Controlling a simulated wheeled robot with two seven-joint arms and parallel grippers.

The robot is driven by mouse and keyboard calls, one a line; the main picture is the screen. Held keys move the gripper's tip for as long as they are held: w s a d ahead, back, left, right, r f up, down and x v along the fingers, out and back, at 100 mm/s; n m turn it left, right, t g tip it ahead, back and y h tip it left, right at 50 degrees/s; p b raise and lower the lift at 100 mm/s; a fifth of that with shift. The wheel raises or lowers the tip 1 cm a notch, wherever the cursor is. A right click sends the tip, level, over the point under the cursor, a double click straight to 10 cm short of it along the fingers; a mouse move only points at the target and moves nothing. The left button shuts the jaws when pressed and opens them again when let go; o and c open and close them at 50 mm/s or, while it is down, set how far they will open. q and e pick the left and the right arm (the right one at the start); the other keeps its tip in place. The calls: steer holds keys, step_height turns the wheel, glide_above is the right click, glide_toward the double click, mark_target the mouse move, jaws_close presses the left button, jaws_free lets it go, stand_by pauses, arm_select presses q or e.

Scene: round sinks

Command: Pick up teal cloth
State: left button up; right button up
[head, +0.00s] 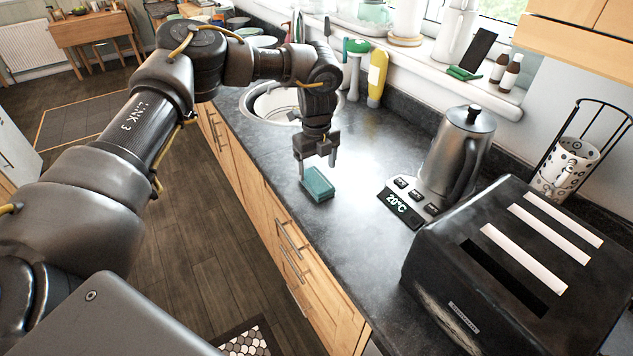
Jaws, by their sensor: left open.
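A small teal folded cloth or pad (317,184) lies on the dark countertop (340,235) near its front edge. My left gripper (317,166) points down just above the teal cloth, at its far side. I cannot tell whether a fingertip touches the cloth. My right gripper is not in view. A green cloth-like item (464,73) also lies on the windowsill.
A steel kettle (455,150) on its base and a black toaster (520,270) stand to the right. A round sink (275,103) lies behind the gripper, with bottles beyond it. The counter between cloth and toaster is clear.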

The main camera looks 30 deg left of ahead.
mark_target(316, 179)
arm_select(q)
step_height(316, 179, down, 4)
steer(key=shift+s+f+p, duration=0.1)
steer(key=shift+s+p, duration=0.05)
steer(key=shift+p, duration=0.45)
steer(key=shift+d, duration=0.1)
steer(key=shift+c, duration=0.5)
steer(key=c, duration=1)
